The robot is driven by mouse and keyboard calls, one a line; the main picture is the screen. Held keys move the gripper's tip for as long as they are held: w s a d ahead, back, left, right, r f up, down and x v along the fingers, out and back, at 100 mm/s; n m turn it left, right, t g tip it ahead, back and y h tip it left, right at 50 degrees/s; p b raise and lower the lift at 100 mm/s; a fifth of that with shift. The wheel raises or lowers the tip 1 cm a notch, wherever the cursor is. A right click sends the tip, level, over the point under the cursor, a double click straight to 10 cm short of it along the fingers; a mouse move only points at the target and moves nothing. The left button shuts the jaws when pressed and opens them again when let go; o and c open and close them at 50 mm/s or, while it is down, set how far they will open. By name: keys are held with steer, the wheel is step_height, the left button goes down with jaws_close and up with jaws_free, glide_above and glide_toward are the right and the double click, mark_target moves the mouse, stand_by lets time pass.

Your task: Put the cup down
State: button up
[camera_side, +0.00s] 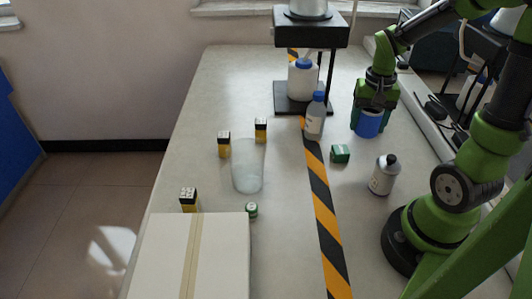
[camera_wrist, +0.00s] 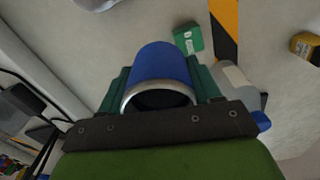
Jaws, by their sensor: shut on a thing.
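A blue cup (camera_side: 368,124) with a pale rim is between the fingers of my gripper (camera_side: 367,119) at the right side of the table. In the wrist view the cup (camera_wrist: 164,72) fills the space between the two green fingers of my gripper (camera_wrist: 160,88), its metal rim and dark opening towards the camera. My gripper is shut on the cup. In the side view the cup is at or close above the tabletop; I cannot tell whether its base touches. The fingers hide part of its sides.
A green box (camera_side: 340,153), a grey bottle (camera_side: 384,176) and a clear blue-capped bottle (camera_side: 315,117) stand nearby. A black stand (camera_side: 298,98) is behind. A clear glass (camera_side: 248,167) and a large white box (camera_side: 192,258) are further left. Bare table (camera_side: 285,240) lies between.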

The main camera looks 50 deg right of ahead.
steer(key=s+d+m, duration=0.2)
steer(key=s+d, duration=0.3)
step_height(320, 180, down, 6)
steer(key=shift+s+r, duration=0.15)
steer(key=shift+f, duration=2.25)
steer(key=shift+f, duration=0.15)
steer(key=o, duration=1)
steer(key=shift+o, duration=0.2)
